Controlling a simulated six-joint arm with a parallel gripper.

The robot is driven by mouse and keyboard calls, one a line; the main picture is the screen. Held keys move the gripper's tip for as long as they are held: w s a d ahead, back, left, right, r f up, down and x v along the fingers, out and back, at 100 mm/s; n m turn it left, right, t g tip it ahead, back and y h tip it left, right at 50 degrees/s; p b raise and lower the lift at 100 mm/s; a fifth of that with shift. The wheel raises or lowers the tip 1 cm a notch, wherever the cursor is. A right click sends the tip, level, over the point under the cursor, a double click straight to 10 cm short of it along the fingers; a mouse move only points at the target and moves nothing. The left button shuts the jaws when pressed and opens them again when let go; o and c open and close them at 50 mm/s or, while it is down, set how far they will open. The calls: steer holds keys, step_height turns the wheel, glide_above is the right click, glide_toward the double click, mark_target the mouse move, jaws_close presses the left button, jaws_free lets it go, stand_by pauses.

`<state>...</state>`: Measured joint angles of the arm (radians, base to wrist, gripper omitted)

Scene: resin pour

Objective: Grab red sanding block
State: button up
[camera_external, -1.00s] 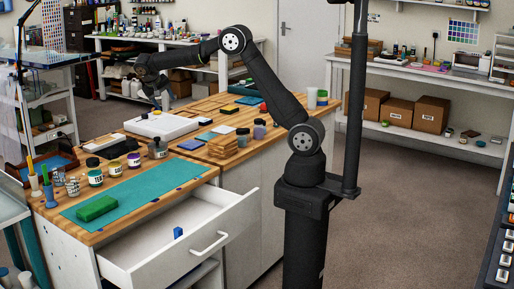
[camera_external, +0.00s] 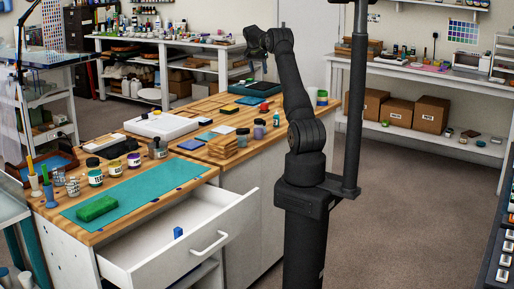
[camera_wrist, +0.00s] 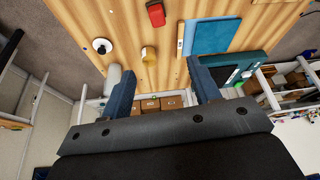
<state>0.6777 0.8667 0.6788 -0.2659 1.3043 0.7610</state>
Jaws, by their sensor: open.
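The red sanding block (camera_external: 264,106) lies on the wooden bench top at the far right end, just left of my arm in the external view. In the wrist view the red block (camera_wrist: 156,14) shows at the top edge, on bare wood. My gripper (camera_external: 258,66) is raised above the far end of the bench, well clear of the block. Its two fingers (camera_wrist: 162,84) are spread wide in the wrist view, with nothing between them.
A teal tray (camera_external: 256,88) sits behind the block, and a blue sheet (camera_wrist: 210,36) lies beside it in the wrist view. A yellow jar (camera_wrist: 149,55) and a black-and-white round item (camera_wrist: 103,46) stand nearby. An open drawer (camera_external: 170,240) juts out in front.

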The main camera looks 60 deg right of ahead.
glide_toward(264, 104)
steer(key=x, duration=0.4)
steer(key=shift+w+d+f, duration=0.15)
steer(key=shift+w+f, duration=0.05)
steer(key=shift+w, duration=0.05)
steer(key=shift+x, duration=3)
steer(key=shift+s+d, duration=0.1)
steer(key=shift+r, duration=0.1)
steer(key=shift+c, duration=0.3)
steer(key=c, duration=1)
